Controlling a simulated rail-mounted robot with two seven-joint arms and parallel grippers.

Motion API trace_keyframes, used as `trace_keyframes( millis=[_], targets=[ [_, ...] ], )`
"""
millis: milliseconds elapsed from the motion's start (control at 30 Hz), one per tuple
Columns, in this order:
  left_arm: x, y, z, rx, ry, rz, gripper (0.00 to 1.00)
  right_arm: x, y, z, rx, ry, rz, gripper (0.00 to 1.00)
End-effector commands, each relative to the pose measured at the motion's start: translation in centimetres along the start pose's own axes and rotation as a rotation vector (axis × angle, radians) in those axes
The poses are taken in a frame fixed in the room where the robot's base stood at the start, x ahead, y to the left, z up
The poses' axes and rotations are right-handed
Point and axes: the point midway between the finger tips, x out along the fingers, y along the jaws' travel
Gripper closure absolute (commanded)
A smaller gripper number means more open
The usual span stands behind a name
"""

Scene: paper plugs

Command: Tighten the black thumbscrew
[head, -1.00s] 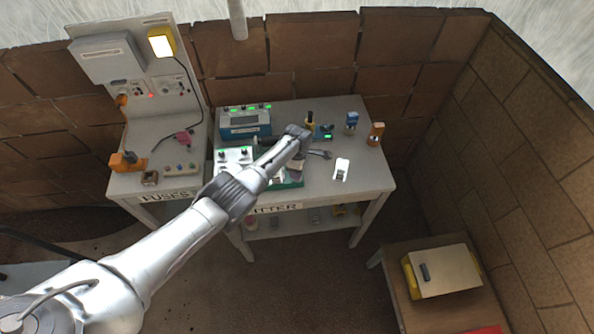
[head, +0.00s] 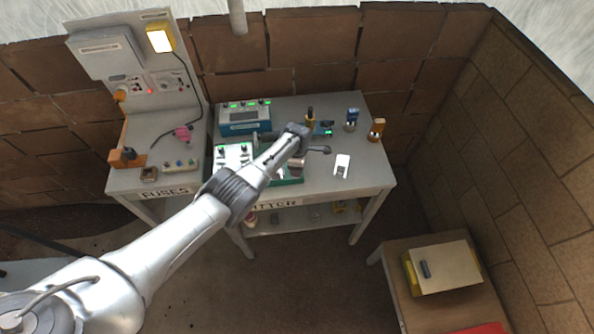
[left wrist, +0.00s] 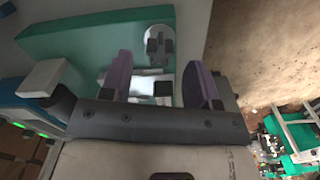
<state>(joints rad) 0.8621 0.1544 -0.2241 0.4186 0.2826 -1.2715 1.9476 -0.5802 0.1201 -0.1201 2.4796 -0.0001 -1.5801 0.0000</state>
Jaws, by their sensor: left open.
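My left gripper (left wrist: 158,70) is open in the left wrist view, with two purple fingers spread over a green base (left wrist: 90,42). A dark cross-shaped knob (left wrist: 160,45), which looks like the black thumbscrew, sits on a round pale disc just beyond the fingertips. A small dark block (left wrist: 163,88) shows between the fingers beside a bright pale plate. In the head view my left gripper (head: 298,133) is over the green fixture (head: 290,181) on the bench, and my arm hides much of it. The knob cannot be made out there. My right gripper is not in view.
A dark lever (head: 318,149) sticks out right of my gripper. A teal box (head: 245,120) with green lights stands behind. A white card-like piece (head: 342,166), a blue-topped item (head: 352,119) and an orange item (head: 376,130) are on the bench's right, with free surface around them.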

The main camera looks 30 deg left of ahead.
Motion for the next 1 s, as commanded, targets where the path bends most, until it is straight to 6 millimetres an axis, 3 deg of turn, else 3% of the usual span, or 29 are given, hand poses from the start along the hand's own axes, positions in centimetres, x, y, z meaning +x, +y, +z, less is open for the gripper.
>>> trace_keyframes(
  millis=[500, 867, 1000],
  targets=[
    [2.7, 0.0, 0.1, 0.001, 0.000, 0.000, 0.45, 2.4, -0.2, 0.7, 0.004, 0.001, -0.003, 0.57],
    [2.8, 0.0, 0.0, 0.001, 0.000, 0.000, 0.45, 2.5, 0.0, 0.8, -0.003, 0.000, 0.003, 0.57],
    [2.8, 0.0, 0.0, 0.001, 0.000, 0.000, 0.58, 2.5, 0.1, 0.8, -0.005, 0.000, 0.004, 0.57]
  ],
)
